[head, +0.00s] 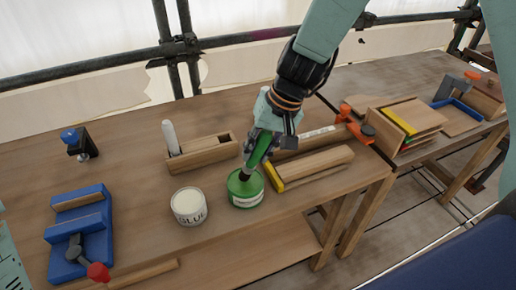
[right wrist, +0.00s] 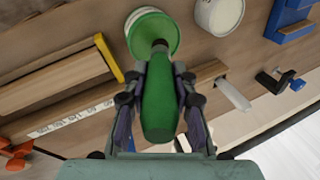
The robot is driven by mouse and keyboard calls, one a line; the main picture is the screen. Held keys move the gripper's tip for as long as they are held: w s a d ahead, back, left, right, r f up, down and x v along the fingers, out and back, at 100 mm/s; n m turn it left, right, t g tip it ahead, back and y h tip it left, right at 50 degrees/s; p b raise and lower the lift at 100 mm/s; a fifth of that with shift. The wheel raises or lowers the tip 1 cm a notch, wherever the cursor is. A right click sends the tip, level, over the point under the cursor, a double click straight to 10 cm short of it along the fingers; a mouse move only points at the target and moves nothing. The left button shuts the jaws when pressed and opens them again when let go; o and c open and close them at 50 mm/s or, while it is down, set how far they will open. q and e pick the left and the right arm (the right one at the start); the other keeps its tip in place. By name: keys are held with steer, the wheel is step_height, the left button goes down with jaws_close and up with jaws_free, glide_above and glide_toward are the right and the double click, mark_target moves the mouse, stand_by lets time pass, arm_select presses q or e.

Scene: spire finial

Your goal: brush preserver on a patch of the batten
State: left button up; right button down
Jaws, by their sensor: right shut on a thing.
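My right gripper (head: 256,148) is shut on the green handle of a brush (head: 262,146). The brush points down, with its dark lower end at the mouth of the green tin (head: 245,196). I cannot tell how far into the tin the tip goes. In the right wrist view the handle (right wrist: 158,105) lies between both fingers (right wrist: 158,80), with the tin (right wrist: 150,28) beyond its end. A wooden batten (head: 318,164) with a yellow end piece lies right of the tin; it also shows in the wrist view (right wrist: 60,84). My left gripper is not in view.
A white glue tin (head: 188,207) stands left of the green tin. A wooden box (head: 202,152) holding a pale stick is behind. A blue vise (head: 80,238) is at left, orange clamps (head: 358,122) at right.

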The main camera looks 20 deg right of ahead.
mark_target(264, 138)
steer(key=shift+w+f, duration=0.1)
steer(key=shift+f, duration=0.1)
steer(key=shift+f+b, duration=0.25)
steer(key=shift+b, duration=0.15)
stand_by(1.2)
steer(key=shift+r+p, duration=3.1)
steer(key=shift+r, duration=0.5)
steer(key=shift+f, duration=0.1)
